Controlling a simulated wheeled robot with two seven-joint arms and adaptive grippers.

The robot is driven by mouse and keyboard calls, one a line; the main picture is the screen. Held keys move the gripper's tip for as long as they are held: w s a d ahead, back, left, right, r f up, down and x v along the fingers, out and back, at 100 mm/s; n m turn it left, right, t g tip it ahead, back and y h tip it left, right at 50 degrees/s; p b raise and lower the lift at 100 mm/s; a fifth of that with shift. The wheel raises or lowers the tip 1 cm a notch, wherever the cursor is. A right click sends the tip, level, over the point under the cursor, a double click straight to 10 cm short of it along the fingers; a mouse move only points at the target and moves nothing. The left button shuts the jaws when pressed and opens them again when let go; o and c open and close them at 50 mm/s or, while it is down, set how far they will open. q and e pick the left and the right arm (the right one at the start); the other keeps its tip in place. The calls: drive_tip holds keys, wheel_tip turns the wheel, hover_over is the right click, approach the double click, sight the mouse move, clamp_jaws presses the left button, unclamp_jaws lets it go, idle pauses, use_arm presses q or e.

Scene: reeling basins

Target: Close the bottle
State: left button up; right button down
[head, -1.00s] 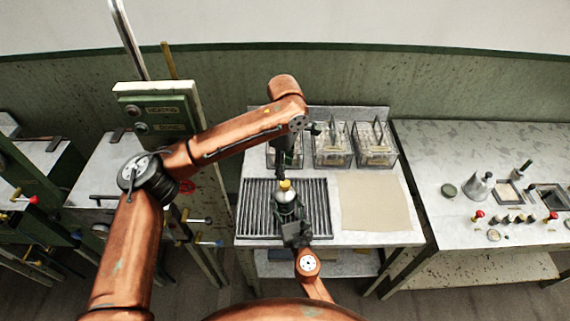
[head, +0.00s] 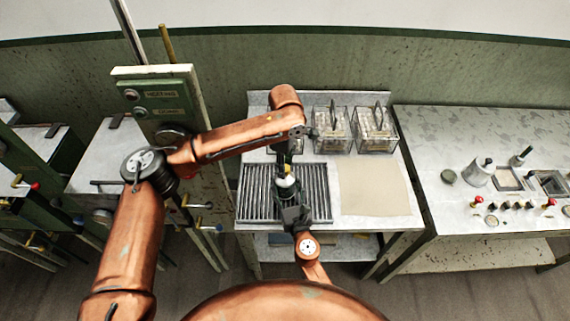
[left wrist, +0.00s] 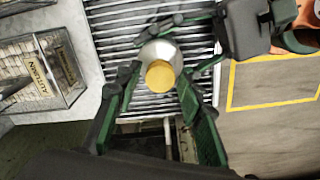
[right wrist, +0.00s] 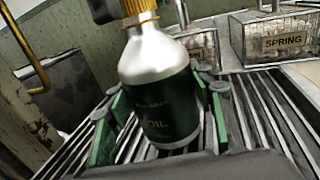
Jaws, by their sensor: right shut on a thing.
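An oil bottle (right wrist: 158,90) with a silver shoulder and a dark green label reading OIL stands upright over a slatted metal rack (head: 318,195). A yellow ribbed cap (left wrist: 160,75) sits at its top; I cannot tell how tightly it is seated. My right gripper (right wrist: 165,105) is shut on the bottle's body, a finger on each side. My left gripper (left wrist: 158,78) points down from above, its fingers on either side of the cap with visible gaps. In the head view the left gripper (head: 287,165) partly hides the cap.
Lidded glass boxes (head: 375,130) stand along the back of the table. A beige sheet (head: 372,188) lies flat right of the rack. A bench at right holds a metal funnel-shaped can (head: 479,173) and small items. A green control panel (head: 155,100) stands at left.

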use_arm(q)
clamp_jaws()
